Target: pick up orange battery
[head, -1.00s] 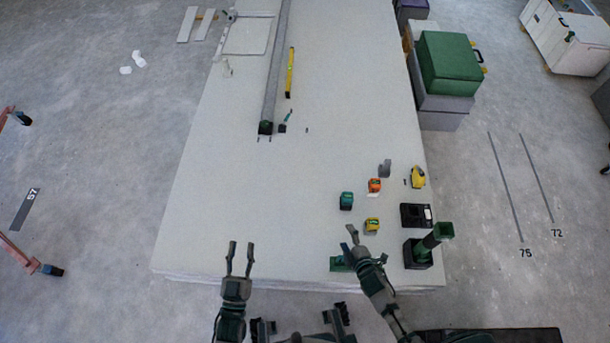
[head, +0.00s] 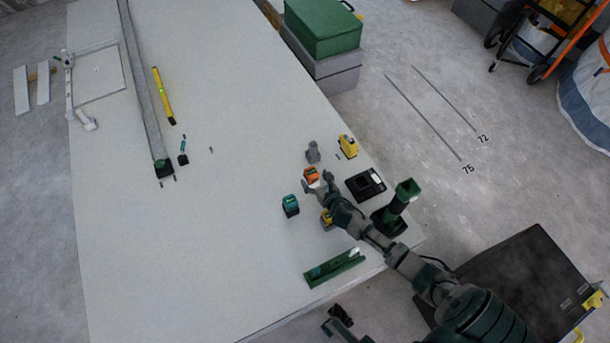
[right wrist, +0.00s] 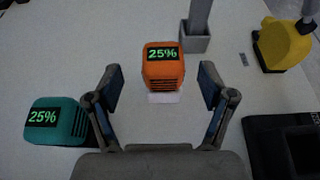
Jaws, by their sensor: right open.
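The orange battery (head: 311,174) stands on the white panel; in the right wrist view the orange battery (right wrist: 163,65) shows a green "25%" display on top. My right gripper (head: 318,186) is close to it on the near side. In the right wrist view my right gripper (right wrist: 162,92) is open, its two fingers apart with the battery just ahead and between them. I cannot see it touching the battery.
A teal battery (head: 290,205) stands left of the gripper and a yellow one (head: 326,219) is partly behind my arm.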

